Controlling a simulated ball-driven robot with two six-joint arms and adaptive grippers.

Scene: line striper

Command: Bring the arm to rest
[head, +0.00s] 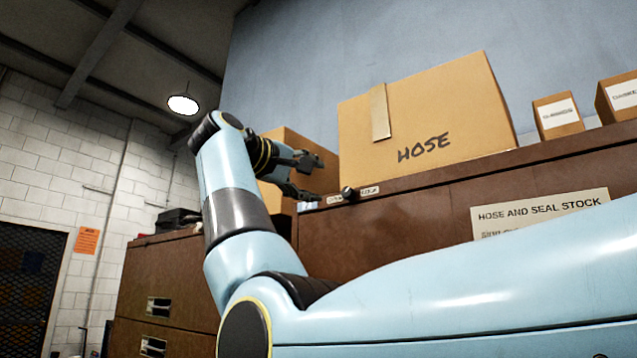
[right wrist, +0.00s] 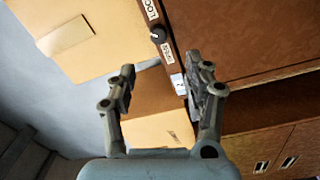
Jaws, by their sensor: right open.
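My right arm (head: 230,175) rises from the lower middle of the head view and bends over at the top. Its gripper (head: 314,178) is open and empty, to the left of the brown cabinet's front top corner. The right wrist view shows the two fingers (right wrist: 162,75) spread apart with nothing between them. A small black knob (head: 348,193) sits on the cabinet edge between two white labels, just right of the fingertips and apart from them. The knob also shows in the right wrist view (right wrist: 158,35), beyond the fingers. My left gripper is not in view.
A large HOSE carton (head: 425,120) stands on the brown cabinet (head: 400,235), with small labelled boxes (head: 557,115) to its right. Another carton (head: 290,140) is partly hidden behind the gripper. A lower brown cabinet (head: 165,280) stands at left. Open air lies left of the arm.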

